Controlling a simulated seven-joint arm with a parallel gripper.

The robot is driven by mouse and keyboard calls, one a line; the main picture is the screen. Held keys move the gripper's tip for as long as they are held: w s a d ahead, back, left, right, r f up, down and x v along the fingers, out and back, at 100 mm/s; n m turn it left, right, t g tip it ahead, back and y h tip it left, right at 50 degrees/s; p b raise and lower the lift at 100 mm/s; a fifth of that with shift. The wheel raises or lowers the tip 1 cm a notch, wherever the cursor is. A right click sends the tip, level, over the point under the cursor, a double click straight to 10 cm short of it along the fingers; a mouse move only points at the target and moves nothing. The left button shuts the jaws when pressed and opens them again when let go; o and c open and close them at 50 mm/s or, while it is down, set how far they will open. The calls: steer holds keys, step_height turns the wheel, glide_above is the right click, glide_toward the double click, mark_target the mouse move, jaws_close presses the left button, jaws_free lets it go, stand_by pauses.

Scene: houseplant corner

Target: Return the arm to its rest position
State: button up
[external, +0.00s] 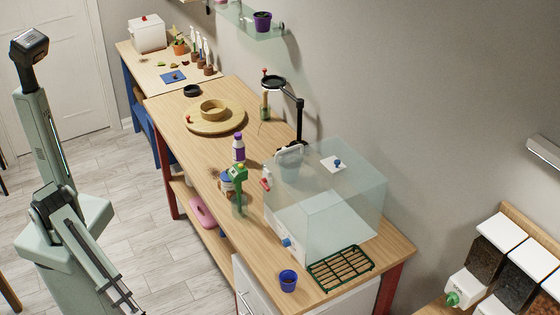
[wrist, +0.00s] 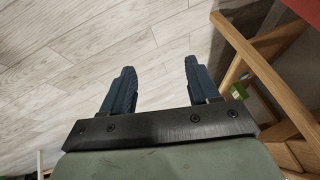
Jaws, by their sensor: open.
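My gripper (wrist: 159,66) shows in the wrist view with its two dark blue fingers spread well apart. Nothing is between them; grey plank floor (wrist: 90,45) lies below. In the external view my pale green arm is at the left, over the floor and apart from the workbench. Its upper part stands tall, and a lower link slants down to the bottom edge. I cannot make out the fingers clearly in that view.
The long wooden workbench (external: 195,154) holds a clear box (external: 340,190), a green spray bottle (external: 239,185), a blue pot (external: 288,280) and a round wooden turntable (external: 232,122). A wooden frame (wrist: 235,75) stands right of the fingers. Open floor (external: 110,155) lies between arm and bench.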

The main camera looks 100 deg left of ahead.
steer(key=s+a+f+n+g+y, duration=0.2)
steer(key=s+a+f+n+g, duration=0.1)
steer(key=s+a, duration=0.5)
steer(key=s+a+n+g, duration=0.3)
steer(key=s+a, duration=0.4)
steer(key=s, duration=0.5)
steer(key=s+a+n+g, duration=0.4)
steer(key=s+a+g, duration=0.2)
steer(key=s, duration=0.7)
steer(key=shift+a+r, duration=0.2)
steer(key=shift+a, duration=0.5)
